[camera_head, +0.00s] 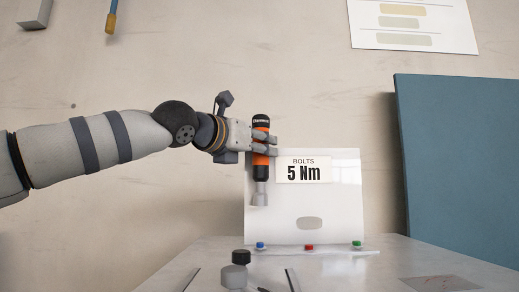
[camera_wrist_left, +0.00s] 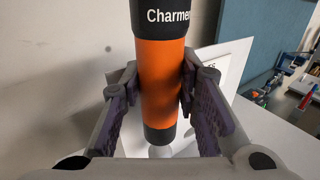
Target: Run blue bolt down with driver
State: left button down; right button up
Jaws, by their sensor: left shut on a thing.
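The driver (camera_head: 260,162), black and orange with a pale grey socket at its lower end, hangs upright in my left gripper (camera_head: 265,143). In the left wrist view the left gripper (camera_wrist_left: 160,110) has its pads on both sides of the orange driver body (camera_wrist_left: 160,80). The blue bolt (camera_head: 260,245) stands at the left end of a pale strip at the foot of a white panel. The driver's socket is above the blue bolt, with a visible gap between them. The bolt is not seen in the left wrist view. My right gripper is not in view.
A red bolt (camera_head: 309,247) and a green bolt (camera_head: 357,244) stand to the right on the same strip. The white panel (camera_head: 338,215) reads "BOLTS 5 Nm" and rises behind them. A blue-green board (camera_head: 455,165) stands at the right. The bench (camera_head: 370,274) is bare around the strip's right end.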

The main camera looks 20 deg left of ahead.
aim_at(258, 176)
pick_arm(q)
jog(key=shift+s+r, duration=0.1)
jog(key=shift+r, duration=0.15)
jog(key=shift+s+d+r, duration=0.1)
jog(key=shift+s+r, duration=0.05)
jog(key=shift+s, duration=0.4)
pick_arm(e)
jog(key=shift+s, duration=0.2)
pick_arm(q)
jog(key=f, duration=0.6)
jog(key=shift+w+f, duration=0.2)
jog(key=shift+w, duration=0.05)
jog(key=shift+s+f+b, duration=0.1)
jog(key=shift+f+b, duration=0.35)
jog(key=shift+f, duration=0.1)
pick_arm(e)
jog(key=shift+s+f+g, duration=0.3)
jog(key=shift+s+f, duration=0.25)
pick_arm(q)
jog(key=shift+s+r, duration=0.1)
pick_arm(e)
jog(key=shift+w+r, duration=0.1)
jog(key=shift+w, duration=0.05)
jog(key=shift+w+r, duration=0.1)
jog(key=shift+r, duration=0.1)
